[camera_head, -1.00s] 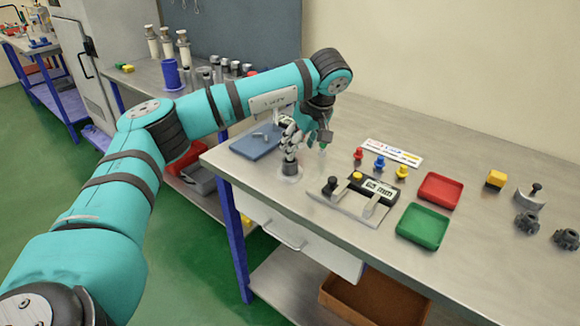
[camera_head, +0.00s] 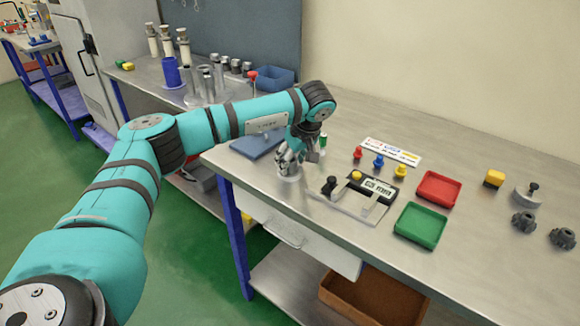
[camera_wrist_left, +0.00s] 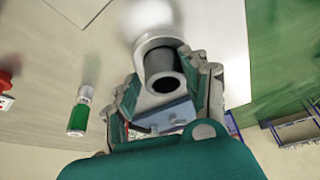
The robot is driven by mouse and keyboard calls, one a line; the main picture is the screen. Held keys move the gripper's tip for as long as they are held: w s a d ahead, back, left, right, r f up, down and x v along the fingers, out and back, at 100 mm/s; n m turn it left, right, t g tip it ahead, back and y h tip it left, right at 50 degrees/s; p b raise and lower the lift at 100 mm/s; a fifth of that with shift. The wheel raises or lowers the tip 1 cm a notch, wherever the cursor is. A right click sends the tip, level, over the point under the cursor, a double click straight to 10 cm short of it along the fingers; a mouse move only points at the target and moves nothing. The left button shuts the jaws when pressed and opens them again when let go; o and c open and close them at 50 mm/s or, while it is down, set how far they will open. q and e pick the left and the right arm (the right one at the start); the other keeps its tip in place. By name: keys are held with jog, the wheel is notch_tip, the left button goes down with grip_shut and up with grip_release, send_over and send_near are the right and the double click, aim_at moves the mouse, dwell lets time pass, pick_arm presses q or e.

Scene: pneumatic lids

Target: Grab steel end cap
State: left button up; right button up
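A grey steel end cap (camera_wrist_left: 162,67), a short cylinder with a dark round hole, shows between my left gripper's fingers in the left wrist view. It appears to stand upright on a pale round base. In the head view the gripper mostly hides it. My left gripper (camera_head: 287,163) is lowered over this spot near the table's left front edge; its fingers (camera_wrist_left: 166,88) are spread on either side of the cap. A gap shows at the left finger; contact at the right finger is unclear. My right gripper is not in view.
A blue plate (camera_head: 252,146) lies left of the gripper, and a green-and-clear vial (camera_head: 322,141) stands behind it. A device with a black knob (camera_head: 330,186) sits close to the right. Red (camera_head: 437,188) and green (camera_head: 420,226) trays lie farther right.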

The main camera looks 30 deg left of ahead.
pick_arm(q)
grip_shut()
jog(key=shift+r, duration=0.15)
